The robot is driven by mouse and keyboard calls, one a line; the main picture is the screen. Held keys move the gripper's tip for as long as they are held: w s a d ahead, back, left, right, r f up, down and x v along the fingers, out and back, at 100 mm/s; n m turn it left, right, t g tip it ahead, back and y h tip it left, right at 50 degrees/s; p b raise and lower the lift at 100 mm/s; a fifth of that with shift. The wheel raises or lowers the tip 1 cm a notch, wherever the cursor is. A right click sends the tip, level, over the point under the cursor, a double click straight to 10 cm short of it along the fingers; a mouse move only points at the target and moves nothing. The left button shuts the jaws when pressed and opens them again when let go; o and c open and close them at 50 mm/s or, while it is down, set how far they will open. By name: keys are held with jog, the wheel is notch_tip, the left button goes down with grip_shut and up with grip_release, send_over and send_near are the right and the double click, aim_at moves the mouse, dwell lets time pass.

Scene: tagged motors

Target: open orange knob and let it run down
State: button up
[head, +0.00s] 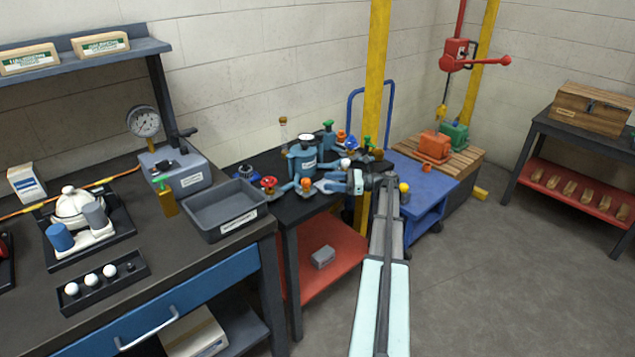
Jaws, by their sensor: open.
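An orange knob (306,184) sits low at the front of the small black table, beside a blue-grey tank (302,158) with a white label. My gripper (324,185) is just right of this knob, pointing left at it, with its jaws open. I cannot tell whether a fingertip touches the knob. A second orange knob (341,135) shows farther back, right of the tank. A red knob (269,183) stands to the left and a green knob (328,126) tops a fitting behind. My arm and wrist hide part of the fittings at the right.
A grey tray (225,208) is close on the left, on the dark workbench with a gauge (143,122). A yellow post (375,90) rises behind my wrist. A blue cart (430,185) stands right of it. Open floor lies at the lower right.

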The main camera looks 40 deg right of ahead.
jog(key=v, duration=0.4)
jog(key=shift+s+d, duration=0.2)
jog(key=shift+s, duration=0.05)
dwell(0.4)
